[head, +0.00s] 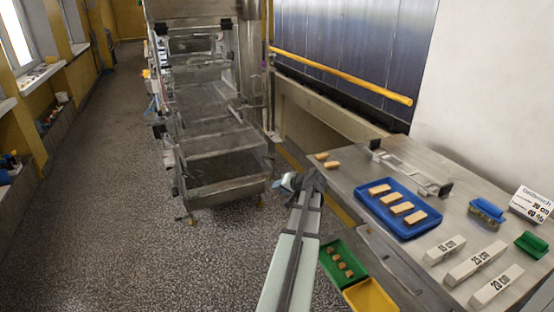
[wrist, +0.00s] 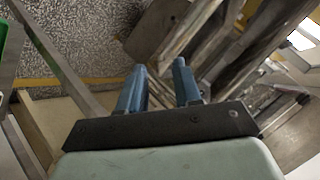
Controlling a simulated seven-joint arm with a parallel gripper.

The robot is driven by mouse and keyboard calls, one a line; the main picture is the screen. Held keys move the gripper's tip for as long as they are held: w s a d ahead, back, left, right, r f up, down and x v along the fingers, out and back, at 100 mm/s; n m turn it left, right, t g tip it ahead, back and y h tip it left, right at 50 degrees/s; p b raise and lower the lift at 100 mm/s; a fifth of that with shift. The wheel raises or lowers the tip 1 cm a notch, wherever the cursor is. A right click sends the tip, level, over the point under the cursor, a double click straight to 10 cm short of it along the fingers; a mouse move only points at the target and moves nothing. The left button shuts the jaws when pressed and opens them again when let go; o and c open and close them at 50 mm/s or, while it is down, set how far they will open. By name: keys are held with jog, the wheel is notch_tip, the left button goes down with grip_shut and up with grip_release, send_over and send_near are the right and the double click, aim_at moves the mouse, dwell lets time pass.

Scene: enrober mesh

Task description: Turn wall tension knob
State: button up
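I cannot pick out a wall tension knob in either view. A steel enrober machine (head: 215,150) with mesh-like trays stands at the centre of the head view. My gripper (head: 287,182) is at the end of my arm, between the machine's lower right corner and the steel table. In the wrist view my gripper (wrist: 159,67) shows two blue fingers standing apart, with nothing visible between them. Steel frame parts lie beyond the fingertips, blurred and hard to identify. I cannot tell whether the fingers touch anything.
A steel table (head: 345,185) on the right carries a blue tray (head: 428,228) of several bars, white labelled blocks (head: 475,263) and a sign (head: 531,204). Green (head: 334,250) and yellow (head: 372,297) bins sit at its front edge. A yellow rail (head: 340,75) runs behind. The left floor is clear.

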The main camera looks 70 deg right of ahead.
jog(key=d+r, duration=0.4)
jog(key=r, duration=0.2)
jog(key=d+r+n, duration=0.1)
jog(key=d+r, duration=0.3)
jog(key=r, duration=0.1)
jog(key=s+d+r+n, duration=0.1)
jog(key=d+r, duration=0.4)
jog(key=r, duration=0.1)
jog(key=shift+r+h, duration=0.3)
grip_shut()
jog(key=n+y, duration=0.2)
jog(key=n, duration=0.1)
send_near(268, 157)
jog(key=w+d+f, duration=0.3)
jog(key=d+f, duration=0.1)
jog(key=shift+w+f, duration=0.1)
jog(key=shift+f, duration=0.2)
